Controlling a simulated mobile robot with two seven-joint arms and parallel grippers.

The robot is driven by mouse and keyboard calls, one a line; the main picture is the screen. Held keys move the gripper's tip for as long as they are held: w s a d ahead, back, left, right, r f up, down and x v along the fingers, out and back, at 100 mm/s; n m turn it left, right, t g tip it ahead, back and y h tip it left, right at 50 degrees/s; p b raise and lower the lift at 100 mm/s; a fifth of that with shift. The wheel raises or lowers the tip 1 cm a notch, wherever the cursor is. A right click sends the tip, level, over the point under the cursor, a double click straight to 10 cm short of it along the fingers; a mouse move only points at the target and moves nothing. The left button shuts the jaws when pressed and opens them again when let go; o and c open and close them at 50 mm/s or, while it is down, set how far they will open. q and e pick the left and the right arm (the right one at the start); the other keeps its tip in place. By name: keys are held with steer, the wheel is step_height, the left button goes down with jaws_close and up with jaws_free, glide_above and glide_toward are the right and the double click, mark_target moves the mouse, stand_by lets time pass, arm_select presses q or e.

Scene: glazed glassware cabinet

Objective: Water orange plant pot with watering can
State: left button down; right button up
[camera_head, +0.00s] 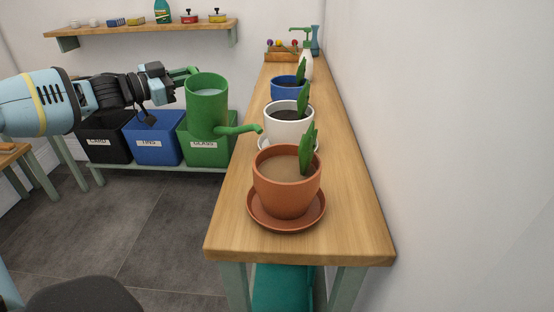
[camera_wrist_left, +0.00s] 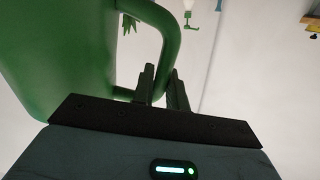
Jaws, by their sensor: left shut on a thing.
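The green watering can (camera_head: 207,108) is held upright, or nearly so, by my left gripper (camera_head: 190,74) at the left of the wooden shelf. Light liquid or a pale inside shows at its open top. Its spout (camera_head: 240,130) points right, its tip short of the orange pot (camera_head: 287,188). The orange pot stands on a terracotta saucer at the near end of the shelf, with brown soil and a green plant (camera_head: 307,150). In the left wrist view the fingers (camera_wrist_left: 163,88) are at the can's handle (camera_wrist_left: 172,45). My right gripper is not in view.
A white pot (camera_head: 288,130) and a blue pot (camera_head: 288,95) with plants stand farther back in line. A soap dispenser (camera_head: 306,62) stands behind. Black, blue and green bins (camera_head: 152,138) sit low at the left. A wall runs along the right.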

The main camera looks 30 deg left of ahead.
arm_select(q)
steer(key=shift+r, duration=0.3)
stand_by(0.6)
step_height(320, 180, down, 8)
steer(key=a+n+b, duration=0.2)
steer(key=n+b, duration=0.1)
steer(key=b, duration=0.2)
steer(key=shift+w+a+b, duration=0.15)
steer(key=shift+w+b, duration=0.2)
steer(key=shift+w, duration=0.1)
